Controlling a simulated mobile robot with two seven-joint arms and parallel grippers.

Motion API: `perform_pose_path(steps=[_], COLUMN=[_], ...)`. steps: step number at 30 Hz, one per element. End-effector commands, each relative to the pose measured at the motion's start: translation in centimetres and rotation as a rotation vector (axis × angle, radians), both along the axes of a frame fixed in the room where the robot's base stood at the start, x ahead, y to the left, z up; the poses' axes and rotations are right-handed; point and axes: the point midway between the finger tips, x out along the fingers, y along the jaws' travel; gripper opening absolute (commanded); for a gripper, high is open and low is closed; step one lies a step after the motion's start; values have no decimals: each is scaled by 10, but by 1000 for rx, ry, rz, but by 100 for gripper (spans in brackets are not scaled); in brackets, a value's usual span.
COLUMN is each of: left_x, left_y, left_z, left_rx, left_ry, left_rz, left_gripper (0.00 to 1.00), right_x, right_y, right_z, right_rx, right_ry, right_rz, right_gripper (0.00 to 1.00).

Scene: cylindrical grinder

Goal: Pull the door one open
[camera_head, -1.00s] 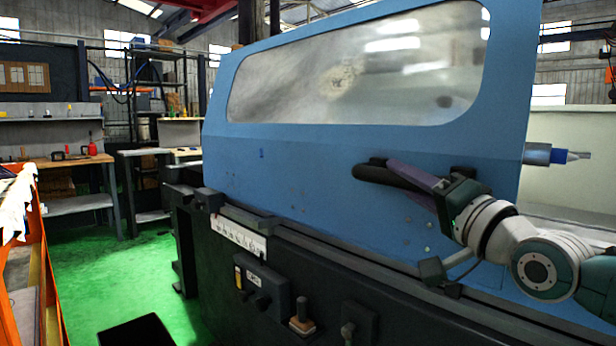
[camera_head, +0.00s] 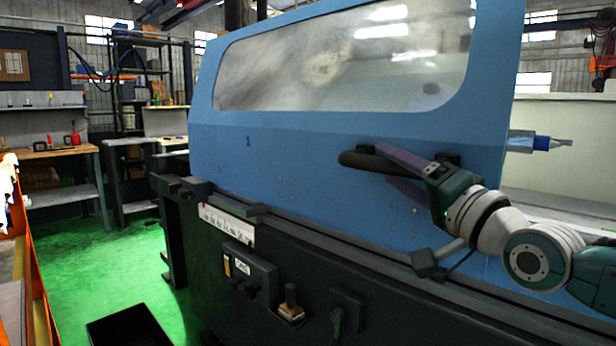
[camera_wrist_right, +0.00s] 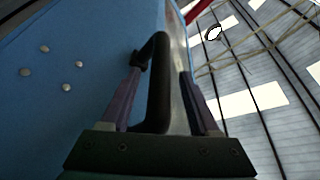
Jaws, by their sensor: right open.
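Door one is the big blue panel (camera_head: 300,165) with a long window, on the front of the grinder. Its black bar handle (camera_head: 358,160) sits low toward the door's right side. My right gripper (camera_head: 385,164) is open, its purple fingers on either side of the handle. In the right wrist view, the handle (camera_wrist_right: 158,95) runs between the two spread fingers (camera_wrist_right: 160,82), with visible gaps beside the bar. The handle's far end lies near the left fingertip; I cannot tell whether they touch. My left gripper is not in view.
Below the door run a dark rail and the machine's black front with a control box (camera_head: 250,272) and a knob (camera_head: 291,300). A spindle end (camera_head: 535,141) shows right of the door. Orange shelving (camera_head: 38,285) stands at left; green floor lies between.

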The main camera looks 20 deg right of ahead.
Motion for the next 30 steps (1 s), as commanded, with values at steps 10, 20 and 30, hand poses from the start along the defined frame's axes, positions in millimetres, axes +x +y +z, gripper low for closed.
perform_pose_path(steps=[10, 20, 30], left_x=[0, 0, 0], left_y=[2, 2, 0], left_z=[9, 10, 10], left_rx=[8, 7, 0], left_ry=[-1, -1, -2], left_rz=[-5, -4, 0], left_gripper=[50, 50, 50], right_x=[-58, -85, -86], right_y=[-4, -5, -5], right_z=[-13, -18, -18], right_rx=[0, -1, -1], right_ry=[4, 1, 0], right_rz=[0, 0, 0], right_gripper=[62, 62, 62])
